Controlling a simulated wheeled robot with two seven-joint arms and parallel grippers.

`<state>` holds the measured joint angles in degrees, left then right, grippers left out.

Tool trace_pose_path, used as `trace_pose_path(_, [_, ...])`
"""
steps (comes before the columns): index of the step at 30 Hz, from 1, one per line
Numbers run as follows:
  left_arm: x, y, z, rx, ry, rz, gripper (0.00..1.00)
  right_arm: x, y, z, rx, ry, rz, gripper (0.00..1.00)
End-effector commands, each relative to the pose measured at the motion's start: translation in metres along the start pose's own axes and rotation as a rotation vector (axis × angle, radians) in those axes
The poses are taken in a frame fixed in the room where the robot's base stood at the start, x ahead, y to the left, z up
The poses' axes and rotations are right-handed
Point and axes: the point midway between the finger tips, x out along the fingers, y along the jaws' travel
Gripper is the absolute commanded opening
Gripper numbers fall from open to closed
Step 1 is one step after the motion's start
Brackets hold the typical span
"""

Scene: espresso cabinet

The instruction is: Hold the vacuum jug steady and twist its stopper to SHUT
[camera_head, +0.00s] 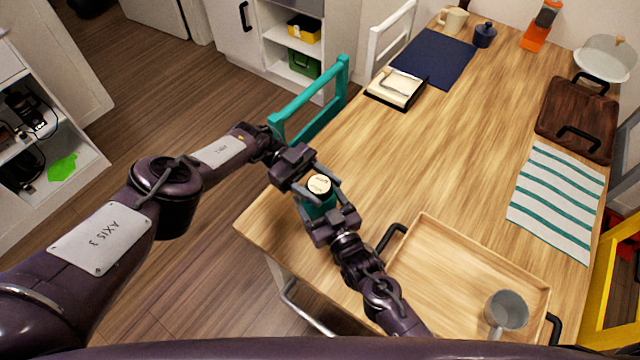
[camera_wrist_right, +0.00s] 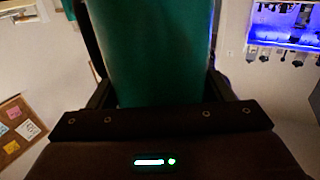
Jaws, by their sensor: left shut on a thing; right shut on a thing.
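The vacuum jug (camera_head: 313,210) is teal and stands upright near the table's left edge. Its round stopper (camera_head: 319,184) has a pale top with a small dark mark, too small to read, and a dark rim. My left gripper (camera_head: 316,183) comes in from the upper left and is shut on the stopper. My right gripper (camera_head: 322,204) comes from below and is shut on the jug's body. In the right wrist view the green jug body (camera_wrist_right: 150,50) fills the space between the fingers. Much of the jug is hidden behind both grippers.
A wooden tray (camera_head: 440,290) with a grey mug (camera_head: 507,309) lies right of my right arm. A teal chair (camera_head: 312,100) stands at the table's left edge. A striped towel (camera_head: 558,200) and dark board (camera_head: 577,115) lie at right. The table's middle is clear.

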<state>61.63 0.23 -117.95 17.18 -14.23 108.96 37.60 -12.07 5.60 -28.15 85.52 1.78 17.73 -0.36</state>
Motion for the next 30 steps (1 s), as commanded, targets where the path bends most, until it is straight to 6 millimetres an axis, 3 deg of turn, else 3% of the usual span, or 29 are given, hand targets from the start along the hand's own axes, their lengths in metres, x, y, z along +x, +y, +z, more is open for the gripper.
trace_pose_path(13, [0.0004,0.0000,0.0015,-0.001,-0.007,0.007,0.27,0.0002,-0.0044,-0.0014,0.002,0.004,-0.009,0.27])
trace_pose_path(14, [0.0004,0.0000,0.0014,-0.001,-0.007,0.007,0.51,0.0002,-0.0044,-0.0014,0.002,0.004,-0.009,0.27])
trace_pose_path(18, [0.0004,0.0002,0.0010,-0.001,-0.005,0.008,0.70,0.0003,-0.0034,-0.0014,0.002,0.004,-0.007,0.27])
trace_pose_path(30, [-0.0007,0.0000,-0.0025,-0.001,-0.002,0.009,0.72,0.0004,-0.0005,-0.0012,0.001,0.003,-0.001,0.27])
